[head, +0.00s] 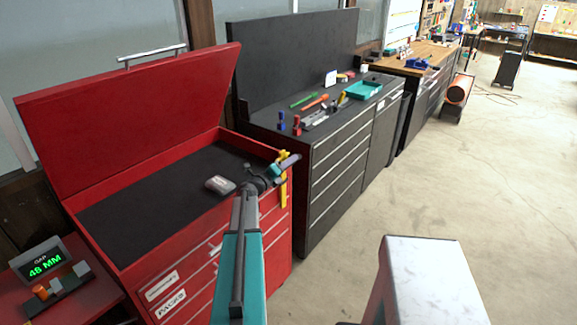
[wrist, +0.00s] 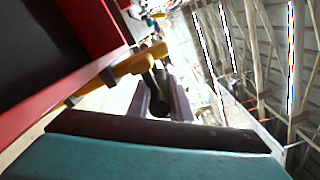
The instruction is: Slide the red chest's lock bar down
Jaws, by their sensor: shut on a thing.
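The red chest (head: 88,205) stands at the left with its lid (head: 130,120) raised. Its yellow lock bar (head: 283,183) stands upright at the chest's right front corner. In the wrist view the lock bar (wrist: 118,72) crosses slantwise beside the red chest edge (wrist: 98,28). My gripper (head: 289,161) is at the upper part of the bar. In the wrist view my gripper (wrist: 160,100) has its fingers on either side of a dark knob on the bar, shut on it. My arm hides part of the chest front.
A small grey object (head: 220,185) lies on the chest's black top mat. A display (head: 41,262) reading "GAP 48 MM" stands at lower left. A dark tool cabinet (head: 345,150) with tools on top stands to the right. The concrete floor (head: 470,180) at right is mostly clear.

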